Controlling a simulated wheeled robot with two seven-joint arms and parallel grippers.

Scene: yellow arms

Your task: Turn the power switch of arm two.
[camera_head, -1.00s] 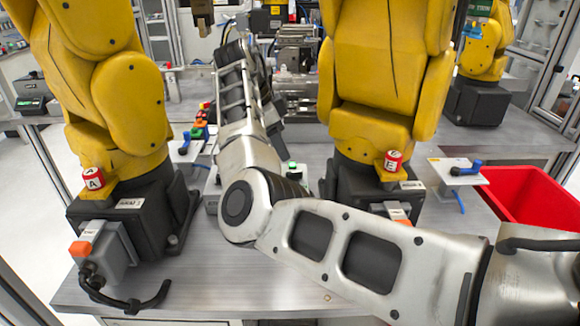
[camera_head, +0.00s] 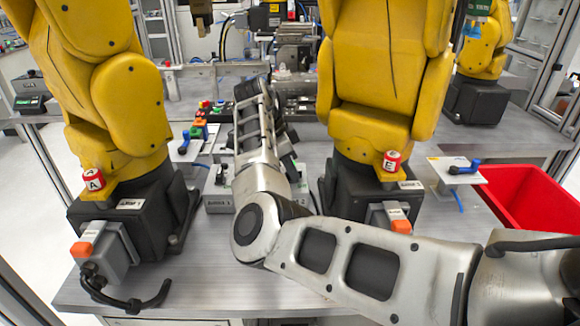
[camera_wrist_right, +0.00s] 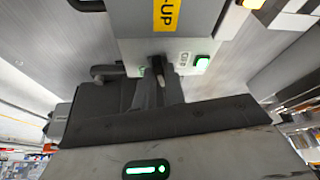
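Two yellow robot arms stand on the bench; the right-hand one (camera_head: 380,90) has a dark base with a small label (camera_head: 411,185), hard to read, and a grey connector box with an orange part (camera_head: 400,226). A grey control box (camera_head: 216,201) is partly hidden behind my right forearm. In the right wrist view, a grey box (camera_wrist_right: 200,22) carries a yellow label ending in "-UP" and a green-lit button (camera_wrist_right: 201,63). My right gripper (camera_wrist_right: 158,88) is close in front of this box, with a small dark lever-like piece (camera_wrist_right: 158,67) at its fingertips. I cannot tell whether it grips it. My left gripper is out of view.
A red bin (camera_head: 525,195) stands at the right. A white plate with a blue-handled part (camera_head: 458,170) lies beside it. The left yellow arm (camera_head: 115,100) and its connector box (camera_head: 100,250) flank my forearm.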

